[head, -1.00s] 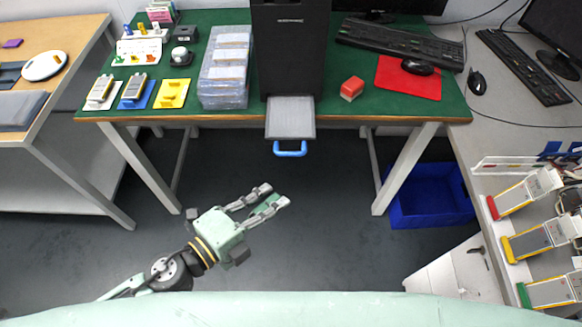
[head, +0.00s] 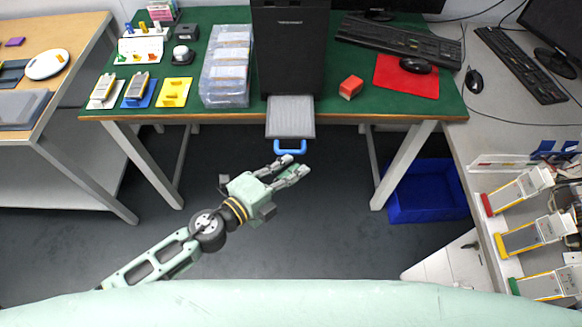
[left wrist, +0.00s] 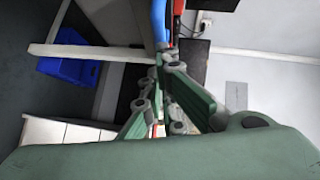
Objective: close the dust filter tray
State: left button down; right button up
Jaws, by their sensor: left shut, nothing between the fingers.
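The dust filter tray (head: 291,118) is a grey slab sticking out of the front of a black tower (head: 289,50), past the table's front edge. Its blue handle (head: 290,148) hangs at the tray's front end; a blue strip of it also shows in the left wrist view (left wrist: 159,22). My left gripper (head: 296,166) is just in front of and below the handle in the head view, its fingers shut with nothing between them. I cannot tell whether the fingers touch the handle. My right gripper is not in view.
The green table (head: 345,112) carries plastic boxes of cells (head: 226,70) left of the tower and a red block (head: 351,87) to its right. A blue bin (head: 426,192) stands on the floor below right. The floor before the tray is clear.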

aim_at(290, 120)
pick_arm(q)
jog(key=w, duration=1.5)
jog(key=shift+w+b, duration=0.2)
jog(key=shift+b, duration=0.15)
jog(key=shift+w, duration=0.5)
jog(key=shift+a, duration=0.1)
jog(key=shift+r, duration=0.1)
